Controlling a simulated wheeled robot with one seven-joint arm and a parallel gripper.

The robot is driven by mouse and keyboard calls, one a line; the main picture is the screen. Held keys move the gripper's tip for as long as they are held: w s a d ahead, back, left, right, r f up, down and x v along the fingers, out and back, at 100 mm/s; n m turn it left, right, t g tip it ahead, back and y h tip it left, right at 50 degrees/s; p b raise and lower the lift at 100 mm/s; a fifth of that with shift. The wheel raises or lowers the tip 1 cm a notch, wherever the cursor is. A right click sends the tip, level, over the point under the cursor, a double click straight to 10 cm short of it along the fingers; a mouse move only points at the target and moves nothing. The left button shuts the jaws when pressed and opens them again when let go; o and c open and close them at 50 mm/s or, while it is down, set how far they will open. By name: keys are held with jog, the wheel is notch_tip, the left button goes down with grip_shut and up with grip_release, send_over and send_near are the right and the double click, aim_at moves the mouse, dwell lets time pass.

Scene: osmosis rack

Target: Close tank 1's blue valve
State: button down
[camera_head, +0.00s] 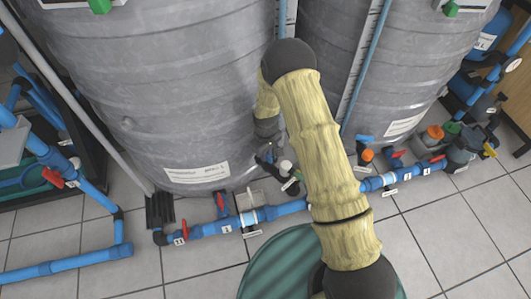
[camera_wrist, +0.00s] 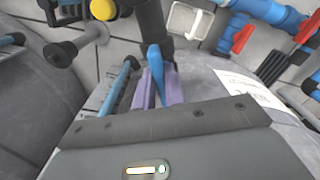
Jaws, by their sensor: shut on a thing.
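In the wrist view my gripper (camera_wrist: 155,88) has its purple fingers on either side of a blue valve handle (camera_wrist: 156,62), shut on it. The handle stands up lengthwise in the picture, in front of a dark vertical fitting (camera_wrist: 151,18). In the head view my arm reaches down beside the left grey tank (camera_head: 185,90), and my gripper (camera_head: 267,155) is low near its base, mostly hidden by the arm. The held handle cannot be made out clearly there. The left tank has a white label (camera_head: 197,172), too blurred to read surely.
A blue pipe (camera_head: 290,208) with red-handled valves (camera_head: 220,200) runs along the floor before the tanks. A second grey tank (camera_head: 415,60) stands at right, with another blue handle (camera_head: 365,138) near its base. A green ribbed lid (camera_head: 270,265) lies at the front.

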jog(key=shift+r+m+p, duration=0.1)
jog(key=shift+m+p, duration=0.2)
jog(key=shift+p, duration=0.1)
jog(key=shift+r+m+p, duration=0.1)
jog(key=shift+m+p, duration=0.7)
jog(key=shift+p, duration=0.15)
jog(key=m+p, duration=0.2)
jog(key=shift+m, duration=0.3)
jog(key=m+p, duration=0.4)
jog(key=m, duration=0.2)
jog(key=shift+a, duration=0.15)
jog(key=m+p, duration=0.1)
jog(key=m, duration=0.2)
jog(key=shift+a+m+p, duration=0.1)
jog(key=shift+m+p, duration=0.3)
jog(key=shift+f+m+p, duration=0.2)
jog(key=shift+m+p, duration=0.3)
jog(key=shift+m, duration=1.1)
